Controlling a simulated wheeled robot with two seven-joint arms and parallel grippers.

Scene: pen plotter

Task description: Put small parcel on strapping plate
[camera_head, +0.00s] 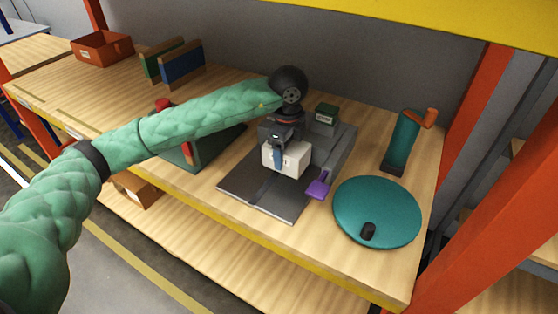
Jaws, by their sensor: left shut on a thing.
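The small parcel (293,160), a white box, is over the strapping plate (255,187), a flat dark grey plate in front of a grey machine (338,146). My left gripper (277,160) comes down from above and is shut on the parcel, with a finger in front of its near face. I cannot tell whether the parcel's underside touches the plate. The parcel hides part of the machine and the plate's back. My right gripper is not in view.
A purple paddle (319,187) sits at the plate's right edge. A teal disc (377,205) with a black knob and a teal cylinder (403,140) with an orange handle stand to the right. A green object (187,156) is to the left, partly under my arm.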

